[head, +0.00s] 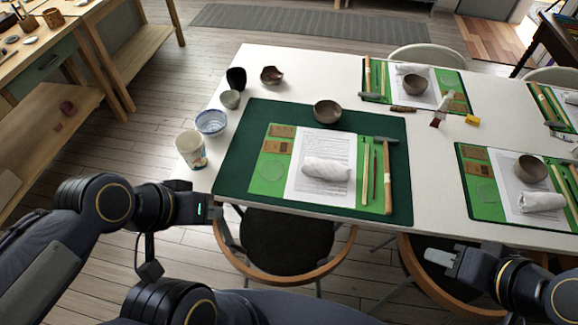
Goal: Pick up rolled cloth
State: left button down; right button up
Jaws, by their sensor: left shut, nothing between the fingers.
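A white rolled cloth (326,169) lies on a printed sheet (305,194) over a light green mat, on the large dark green mat (232,163) nearest me. Another white roll (541,202) lies at the right place setting, and another (411,69) at the far setting. My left gripper (213,212) is shut and empty at the table's near left edge, left of the nearest cloth and apart from it. My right gripper (440,256) is in front of the table's near edge, right of that cloth and touching no cloth. Its finger opening is too unclear to judge.
A brown bowl (327,111) stands behind the nearest cloth. A mallet (387,178) and thin sticks lie right of it. A paper cup (190,149) and a blue-white bowl (211,122) stand near the left edge. Chairs (285,275) stand under the near edge.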

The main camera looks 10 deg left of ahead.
aim_at(329, 170)
jog(key=u, duration=0.4)
jog(key=l+u, duration=0.1)
jog(key=u, duration=0.7)
jog(key=l+u, duration=0.1)
jog(key=u, duration=0.7)
jog(key=k+l+u, duration=0.15)
jog(key=k+l, duration=0.35)
